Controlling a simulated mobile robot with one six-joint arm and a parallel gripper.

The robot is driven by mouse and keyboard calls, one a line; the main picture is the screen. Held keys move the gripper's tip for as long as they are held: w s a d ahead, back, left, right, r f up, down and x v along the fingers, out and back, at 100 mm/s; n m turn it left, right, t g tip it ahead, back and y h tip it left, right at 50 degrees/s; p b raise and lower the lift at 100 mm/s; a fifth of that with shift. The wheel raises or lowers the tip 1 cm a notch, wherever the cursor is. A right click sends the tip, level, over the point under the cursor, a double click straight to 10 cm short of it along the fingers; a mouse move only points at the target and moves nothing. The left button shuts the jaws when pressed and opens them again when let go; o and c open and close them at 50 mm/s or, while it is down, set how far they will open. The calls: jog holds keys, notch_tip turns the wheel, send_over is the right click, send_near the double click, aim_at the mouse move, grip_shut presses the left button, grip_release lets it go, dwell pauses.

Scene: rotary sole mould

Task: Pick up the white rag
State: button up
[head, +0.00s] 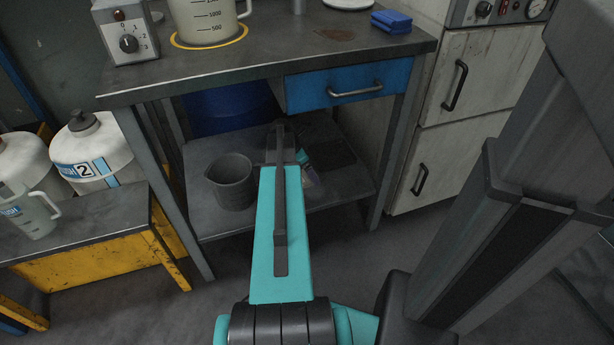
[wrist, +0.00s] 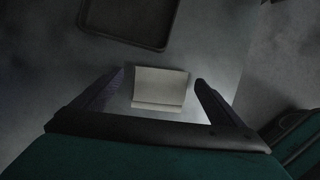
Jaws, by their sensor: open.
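The white rag (wrist: 160,88) shows in the wrist view as a pale, folded rectangle with a crease near its lower edge. It lies flat on a grey surface. My gripper (wrist: 160,76) is open, with one finger on each side of the rag in the picture. Gaps show between the rag and both fingers, and nothing is held. I cannot tell how high the fingers are above it. In the head view my arm reaches toward the lower shelf (head: 345,190) of the workbench and hides the rag.
A dark tray (wrist: 131,45) lies just beyond the rag in the wrist view. A blue drawer (head: 350,86) hangs above, and a table leg is at right.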

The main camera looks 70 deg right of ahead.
jog(key=c, duration=1.1)
jog(key=shift+r, duration=0.1)
jog(key=shift+c, duration=0.2)
jog(key=shift+r+p, duration=0.35)
jog(key=shift+r, duration=0.2)
jog(key=r, duration=0.1)
jog(key=r+p, duration=0.1)
jog(key=shift+a+r, duration=0.3)
jog(key=w+a+p, duration=0.1)
jog(key=w+a, duration=0.1)
jog(key=a, duration=0.2)
jog(key=w+a+p, duration=0.1)
jog(key=w+a, duration=0.1)
jog(key=a, duration=0.3)
jog(key=w+a+r+p, duration=0.1)
jog(key=a+p, duration=0.1)
jog(key=a, duration=0.3)
jog(key=shift+w+a, duration=0.2)
jog(key=shift+w, duration=0.2)
jog(key=o, duration=0.4)
jog(key=shift+c, duration=1.4)
